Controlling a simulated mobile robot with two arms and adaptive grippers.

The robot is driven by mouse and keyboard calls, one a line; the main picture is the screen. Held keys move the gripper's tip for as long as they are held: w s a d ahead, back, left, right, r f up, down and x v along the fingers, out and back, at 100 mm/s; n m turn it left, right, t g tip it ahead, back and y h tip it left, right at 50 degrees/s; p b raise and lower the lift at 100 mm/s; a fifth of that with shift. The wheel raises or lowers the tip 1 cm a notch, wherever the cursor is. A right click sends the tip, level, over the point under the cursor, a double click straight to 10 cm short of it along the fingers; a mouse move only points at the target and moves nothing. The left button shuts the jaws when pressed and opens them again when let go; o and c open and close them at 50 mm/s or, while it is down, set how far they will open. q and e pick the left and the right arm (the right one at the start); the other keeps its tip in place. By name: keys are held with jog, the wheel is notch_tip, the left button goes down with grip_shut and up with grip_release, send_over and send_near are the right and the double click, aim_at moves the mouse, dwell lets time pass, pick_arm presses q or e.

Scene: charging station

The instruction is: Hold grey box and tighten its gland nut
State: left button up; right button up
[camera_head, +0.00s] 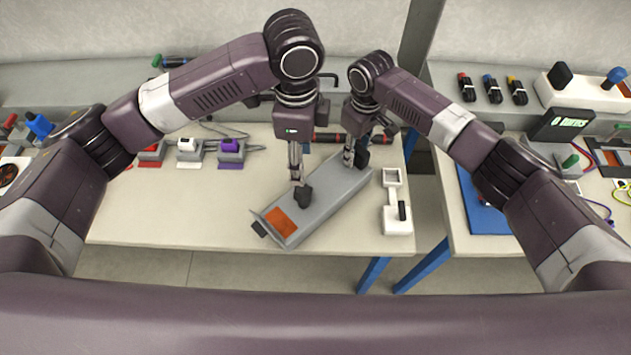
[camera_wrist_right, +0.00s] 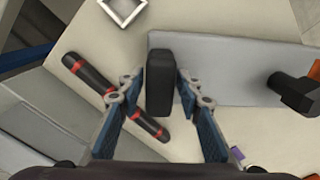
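The long grey box (camera_head: 335,205) lies slanted on the table, with an orange patch and a black fitting at its near end. A black block, which looks like the gland nut (camera_wrist_right: 160,75), is at the box's other end. My right gripper (camera_wrist_right: 158,84) is open, with its fingers on either side of this block and small gaps showing. It also shows at the box's far end in the head view (camera_head: 349,160). My left gripper (camera_head: 297,182) points down at a black knob (camera_head: 304,196) on top of the box; whether its fingers grip it is unclear.
A red-and-black cylinder (camera_wrist_right: 88,85) lies beyond the box's far end. A white holder (camera_head: 397,221) stands right of the box. Red, white and purple-topped connectors (camera_head: 230,150) sit at the back left. The table's front left is clear. A gap separates the right-hand table.

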jog(key=shift+o, duration=0.8)
notch_tip(320, 180, up, 12)
